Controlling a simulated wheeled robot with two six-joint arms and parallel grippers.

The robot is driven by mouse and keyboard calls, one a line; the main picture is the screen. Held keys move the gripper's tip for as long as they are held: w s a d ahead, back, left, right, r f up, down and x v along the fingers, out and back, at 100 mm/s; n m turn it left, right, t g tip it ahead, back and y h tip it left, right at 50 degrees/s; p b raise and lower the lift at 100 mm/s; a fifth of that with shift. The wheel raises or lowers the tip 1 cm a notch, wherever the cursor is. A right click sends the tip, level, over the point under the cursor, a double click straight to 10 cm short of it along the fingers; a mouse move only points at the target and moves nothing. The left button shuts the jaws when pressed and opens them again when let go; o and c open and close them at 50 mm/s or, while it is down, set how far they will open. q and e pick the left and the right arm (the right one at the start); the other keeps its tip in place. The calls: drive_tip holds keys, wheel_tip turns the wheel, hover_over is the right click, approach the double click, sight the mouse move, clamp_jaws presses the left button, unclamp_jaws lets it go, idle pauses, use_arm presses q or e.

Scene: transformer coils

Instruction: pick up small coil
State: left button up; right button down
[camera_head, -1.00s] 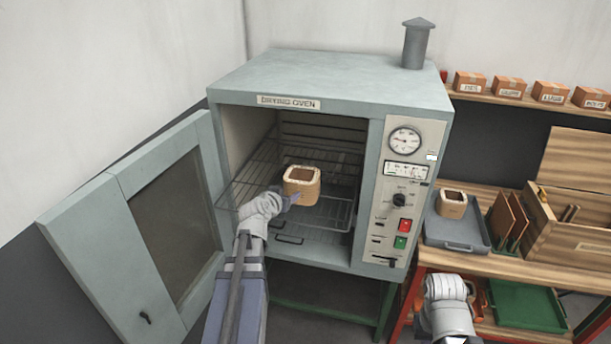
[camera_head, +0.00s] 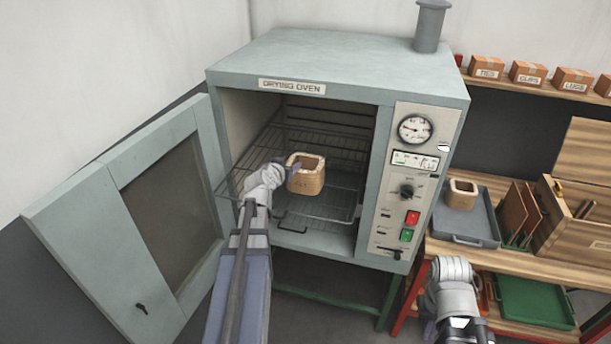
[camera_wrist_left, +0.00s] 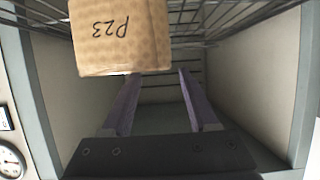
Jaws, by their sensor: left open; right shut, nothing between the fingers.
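A tan, square, hollow coil (camera_head: 305,179) sits on the wire rack inside the open drying oven. In the left wrist view this coil (camera_wrist_left: 120,38) shows its side marked "P23", upside down. My left gripper (camera_head: 285,172) is in the oven opening, just left of the coil. Its two fingers (camera_wrist_left: 155,85) are apart with nothing visibly between them; the coil shows beyond and above them in the wrist view. A second coil (camera_head: 462,192), seeming smaller, sits on a grey tray on the bench. My right gripper (camera_head: 436,330) is low in front of the bench, partly hidden, shut and empty.
The oven (camera_head: 335,65) has its door (camera_head: 110,200) swung open to the left. The wire rack (camera_head: 330,212) reaches out toward the opening. Right of the oven are the grey tray (camera_head: 468,239), upright boards, a wooden crate (camera_head: 590,235) and a green tray (camera_head: 530,300) below.

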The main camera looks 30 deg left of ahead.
sight(290, 161)
use_arm(q)
drive_tip(key=shift+w+a+f, duration=0.2)
drive_tip(key=shift+w+a, duration=0.05)
drive_tip(key=shift+w, duration=0.15)
drive_tip(key=b+x, duration=0.1)
drive_tip(key=x, duration=0.1)
drive_tip(key=b+x, duration=0.1)
drive_tip(key=x, duration=0.1)
drive_tip(key=shift+a, duration=0.25)
drive_tip(key=shift+r, duration=0.1)
drive_tip(key=shift+c, duration=0.5)
clamp_jaws()
